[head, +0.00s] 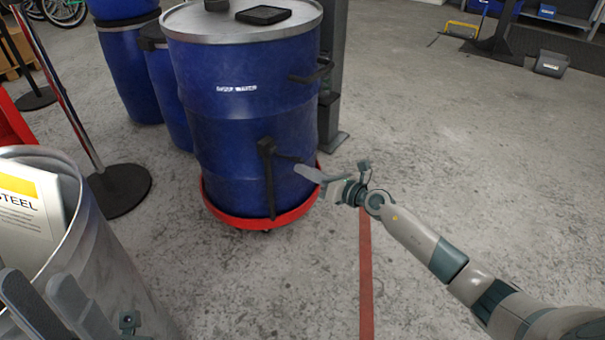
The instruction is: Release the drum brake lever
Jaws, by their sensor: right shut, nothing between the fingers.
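A large blue drum (225,120) with a grey lid stands on a red wheeled dolly (262,221) in the middle of the head view. A black lever (269,185) runs up the drum's front from the dolly, with a short dark arm reaching right near its top. I take it to be the brake lever. My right gripper (300,171) is shut and empty, its fingers pointing left just below and right of that short arm. Whether it touches is unclear. My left gripper (45,295) is at the lower left, fingers apart and seemingly empty, far from the lever.
A grey metal bin (105,285) holding a box marked STEEL (30,215) stands at the left, close to my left gripper. A post with a round black base (120,190) and more blue drums (128,70) stand behind. Open floor lies to the right.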

